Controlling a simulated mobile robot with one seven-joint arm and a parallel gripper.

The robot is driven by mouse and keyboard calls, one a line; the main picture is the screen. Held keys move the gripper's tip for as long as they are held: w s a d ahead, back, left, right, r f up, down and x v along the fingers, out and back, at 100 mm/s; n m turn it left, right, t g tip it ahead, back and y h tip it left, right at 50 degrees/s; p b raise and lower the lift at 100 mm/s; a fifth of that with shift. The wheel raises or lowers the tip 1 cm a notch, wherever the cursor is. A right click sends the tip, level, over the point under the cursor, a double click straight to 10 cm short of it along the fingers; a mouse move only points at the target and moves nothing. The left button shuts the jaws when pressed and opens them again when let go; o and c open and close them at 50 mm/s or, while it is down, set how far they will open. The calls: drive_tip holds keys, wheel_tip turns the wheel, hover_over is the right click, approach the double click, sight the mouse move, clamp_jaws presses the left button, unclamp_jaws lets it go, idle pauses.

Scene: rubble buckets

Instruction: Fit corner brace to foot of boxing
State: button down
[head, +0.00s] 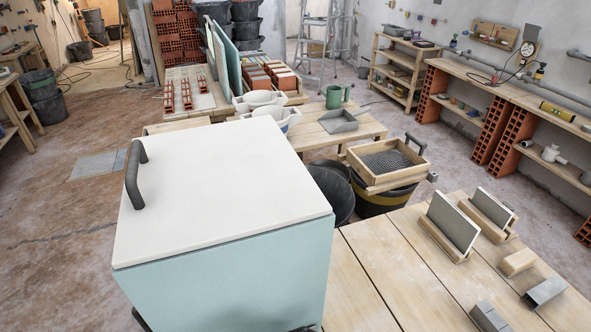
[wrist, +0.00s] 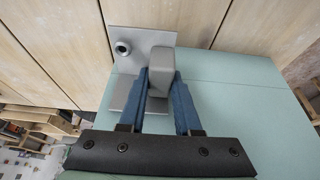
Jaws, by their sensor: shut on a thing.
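The boxing (head: 220,185) stands on the plank bench (head: 385,290), with a white top, pale teal side and dark handle. In the wrist view its teal face (wrist: 235,95) fills the middle and right. A grey corner brace (wrist: 148,40) has a flat plate with a round hole, a second flat part and a raised block. My gripper (wrist: 162,78) has its blue fingers shut on that block. One plate lies over the planks, the other over the teal face, along the line where they meet. I cannot tell whether the brace touches either. The head view does not show my fingers or this brace.
On the bench stand two upright panels in wooden holders (head: 437,238), a wooden block (head: 518,262), a grey angle piece (head: 546,290) and a grey block (head: 490,317). A sieve (head: 388,165) sits over a black bucket (head: 380,203) behind. Bare planks lie right of the boxing.

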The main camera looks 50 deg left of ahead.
drive_tip(key=shift+r+p, duration=0.1)
drive_tip(key=shift+p, duration=0.2)
drive_tip(key=shift+f+b, duration=2.15)
drive_tip(key=shift+f, duration=0.75)
drive_tip(key=shift+f+p, duration=0.1)
drive_tip(key=shift+p, duration=0.2)
drive_tip(key=shift+f+b, duration=0.8)
drive_tip(key=shift+f, duration=0.4)
drive_tip(key=c, duration=0.5)
unclamp_jaws()
drive_tip(key=shift+r, duration=0.1)
drive_tip(key=v, duration=1.3)
